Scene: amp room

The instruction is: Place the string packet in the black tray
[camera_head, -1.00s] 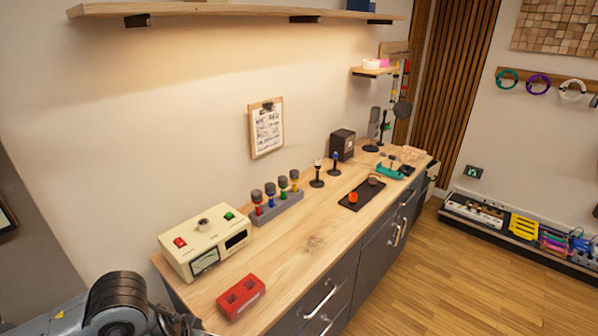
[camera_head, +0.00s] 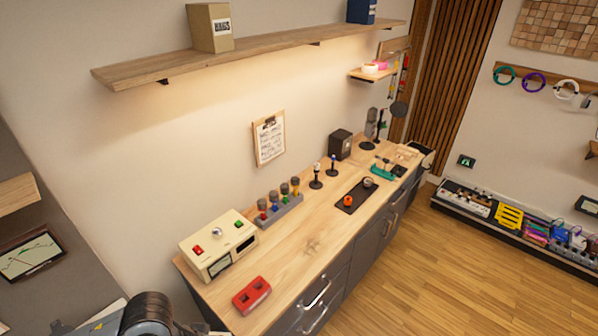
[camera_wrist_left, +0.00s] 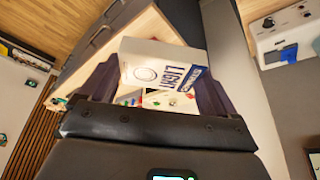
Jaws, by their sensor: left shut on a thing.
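The string packet (camera_wrist_left: 160,68) is a flat pale packet with upside-down "LIGHT" lettering and a blue label. It is in the left wrist view, between the two dark fingers of my left gripper (camera_wrist_left: 155,88), which is shut on it. In the head view only part of my left arm shows at the bottom left edge; the packet cannot be made out there. The black tray (camera_head: 359,193) is a flat dark rectangle on the counter, right of centre. My right gripper is not in view.
The wooden counter (camera_head: 310,246) is clear between a red block (camera_head: 251,295) and the tray. A cream meter box (camera_head: 218,246), a grey rack (camera_head: 280,211) of coloured-handled tools and two small black stands line the wall side. A shelf (camera_head: 250,55) hangs above.

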